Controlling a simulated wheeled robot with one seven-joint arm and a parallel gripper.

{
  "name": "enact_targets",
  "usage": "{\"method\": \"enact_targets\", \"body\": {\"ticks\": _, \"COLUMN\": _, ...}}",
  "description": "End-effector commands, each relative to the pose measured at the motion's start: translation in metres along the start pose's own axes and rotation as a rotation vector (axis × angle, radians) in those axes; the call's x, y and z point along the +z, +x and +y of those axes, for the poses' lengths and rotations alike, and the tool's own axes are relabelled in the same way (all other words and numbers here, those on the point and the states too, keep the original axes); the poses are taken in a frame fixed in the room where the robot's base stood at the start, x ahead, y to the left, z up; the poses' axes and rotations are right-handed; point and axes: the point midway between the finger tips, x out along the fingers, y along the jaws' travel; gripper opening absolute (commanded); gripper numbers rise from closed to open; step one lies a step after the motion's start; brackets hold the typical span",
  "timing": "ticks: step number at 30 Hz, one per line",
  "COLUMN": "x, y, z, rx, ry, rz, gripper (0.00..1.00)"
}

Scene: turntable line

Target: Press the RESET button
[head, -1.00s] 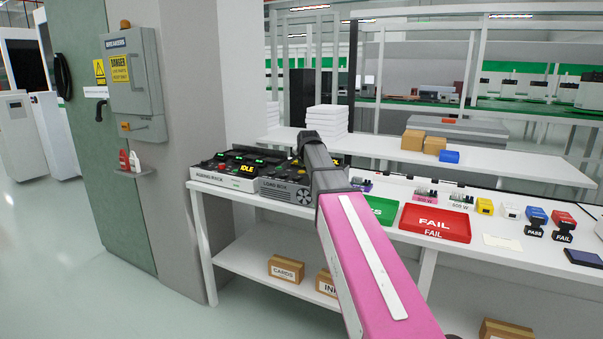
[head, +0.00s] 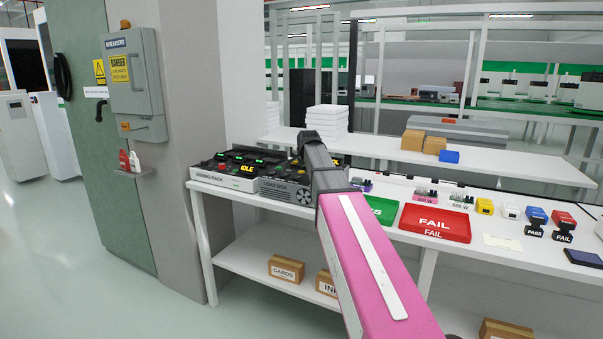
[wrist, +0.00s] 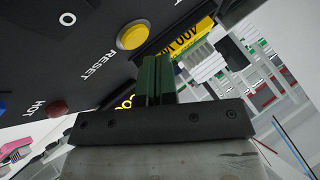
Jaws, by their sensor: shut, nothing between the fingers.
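In the wrist view, a round yellow button (wrist: 132,35) sits on a dark panel (wrist: 100,30), with the word RESET printed beside it. My gripper (wrist: 157,62) is shut and empty, its green fingers pointing toward the panel just below the button in the picture. The fingertips look apart from the button, though the exact gap cannot be told. In the head view, the load box (head: 288,190) stands on the white bench, partly behind my arm.
A dark red round part (wrist: 57,107) marked HOT is on the same panel. A burn-in rack (head: 225,180) stands left of the load box. A green tray (head: 383,210) and a red FAIL tray (head: 435,223) lie to the right.

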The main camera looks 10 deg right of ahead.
Motion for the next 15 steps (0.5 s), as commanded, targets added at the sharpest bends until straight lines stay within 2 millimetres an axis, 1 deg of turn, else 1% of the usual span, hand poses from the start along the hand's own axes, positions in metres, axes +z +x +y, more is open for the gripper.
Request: {"method": "enact_targets", "body": {"ticks": 15, "x": 0.0041, "y": 0.0058, "z": 0.0041, "rx": 0.000, "ry": 0.000, "rz": 0.000, "gripper": 0.00}}
